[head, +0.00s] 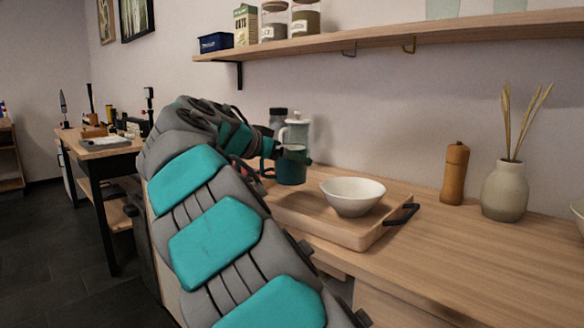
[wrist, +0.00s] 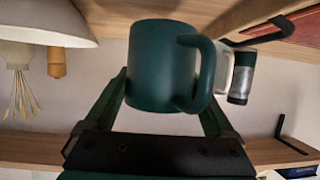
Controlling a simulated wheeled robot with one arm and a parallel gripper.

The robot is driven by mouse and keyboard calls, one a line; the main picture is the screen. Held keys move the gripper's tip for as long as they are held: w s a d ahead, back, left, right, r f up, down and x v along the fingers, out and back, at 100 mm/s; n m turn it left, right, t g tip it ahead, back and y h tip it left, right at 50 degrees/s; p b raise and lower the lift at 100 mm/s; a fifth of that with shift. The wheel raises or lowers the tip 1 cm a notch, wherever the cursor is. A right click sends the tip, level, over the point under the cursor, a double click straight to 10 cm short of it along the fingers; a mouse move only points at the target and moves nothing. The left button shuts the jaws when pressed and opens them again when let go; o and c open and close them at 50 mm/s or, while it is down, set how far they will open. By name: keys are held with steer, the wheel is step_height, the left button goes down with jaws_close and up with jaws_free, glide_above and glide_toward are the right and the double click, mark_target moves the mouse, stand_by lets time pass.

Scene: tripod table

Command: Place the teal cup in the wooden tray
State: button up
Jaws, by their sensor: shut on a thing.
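The teal cup (head: 291,168) is dark teal with a side handle. It is held upright, above the far left part of the wooden tray (head: 335,233) in the head view. My gripper (head: 284,155) is shut on the cup. In the wrist view, which is upside down, the fingers (wrist: 163,90) grip either side of the cup (wrist: 160,62), with its handle at the right. The tray has a black handle at its right end. A white bowl (head: 352,195) sits in the tray, right of the cup. My arm hides the tray's left end.
A light canister (head: 295,132) and a dark-topped jar (head: 277,118) stand behind the cup. A wooden mill (head: 454,174) and a vase with dry stems (head: 505,190) stand to the right. A wall shelf (head: 400,40) runs above. The front right counter is clear.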

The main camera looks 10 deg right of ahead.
mark_target(291, 169)
steer(key=shift+w+d, duration=0.3)
steer(key=shift+w, duration=0.2)
steer(key=shift+w+d, duration=0.25)
steer(key=shift+w, duration=0.25)
steer(key=shift+f, duration=1.75)
steer(key=shift+f, duration=0.15)
steer(key=o, duration=1.3)
steer(key=v, duration=1.2)
steer(key=shift+s, duration=0.15)
